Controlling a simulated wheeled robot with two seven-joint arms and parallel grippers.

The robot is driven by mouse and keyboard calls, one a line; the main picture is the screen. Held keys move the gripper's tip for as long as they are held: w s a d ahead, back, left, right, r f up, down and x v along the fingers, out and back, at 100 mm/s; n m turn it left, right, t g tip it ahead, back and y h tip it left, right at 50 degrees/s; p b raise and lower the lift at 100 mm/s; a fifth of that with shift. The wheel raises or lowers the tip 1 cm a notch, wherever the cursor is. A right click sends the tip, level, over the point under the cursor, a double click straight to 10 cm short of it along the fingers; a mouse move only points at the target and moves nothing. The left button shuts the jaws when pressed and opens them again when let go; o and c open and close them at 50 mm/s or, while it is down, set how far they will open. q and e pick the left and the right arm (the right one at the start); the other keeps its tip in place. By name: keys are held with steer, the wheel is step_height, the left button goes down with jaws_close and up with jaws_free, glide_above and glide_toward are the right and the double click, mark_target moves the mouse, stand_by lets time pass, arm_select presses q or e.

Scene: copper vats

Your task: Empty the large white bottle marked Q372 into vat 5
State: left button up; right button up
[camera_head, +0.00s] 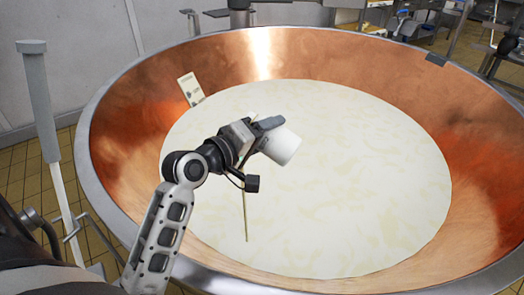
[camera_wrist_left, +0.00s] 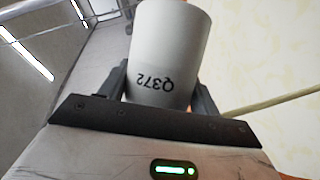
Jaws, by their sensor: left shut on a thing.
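The large white bottle (camera_head: 282,147) is over the milk in the copper vat, tilted, with one end toward the lower right in the head view. In the left wrist view the bottle (camera_wrist_left: 168,40) shows the mark Q372 upside down. My left gripper (camera_head: 266,132) is shut around it; its fingers also show in the wrist view (camera_wrist_left: 162,90). The bottle's mouth is hidden, and I cannot tell whether anything flows out. The copper vat (camera_head: 390,85) holds pale milk (camera_head: 370,170). No vat number is readable. My right gripper is out of view.
A thin pale rod-like thing (camera_head: 245,210) stands or hangs behind my arm over the milk. A grey post (camera_head: 40,105) stands left of the vat. Equipment fills the top right.

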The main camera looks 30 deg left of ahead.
mark_target(259, 118)
arm_select(q)
steer(key=shift+a+r+n+p, duration=0.1)
steer(key=shift+r+n+p, duration=0.5)
steer(key=shift+r+p, duration=0.3)
steer(key=shift+a+r+n+t+h+p, duration=0.1)
steer(key=shift+r+n+t+h+p, duration=0.45)
steer(key=shift+n, duration=0.55)
steer(key=r+n+t, duration=0.1)
steer(key=n, duration=0.1)
steer(key=a+r+n+t+p, duration=0.1)
steer(key=r+n, duration=0.1)
steer(key=shift+s+a, duration=0.1)
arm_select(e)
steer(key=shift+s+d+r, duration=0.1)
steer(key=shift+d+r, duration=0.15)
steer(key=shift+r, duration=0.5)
arm_select(q)
steer(key=shift+f, duration=0.1)
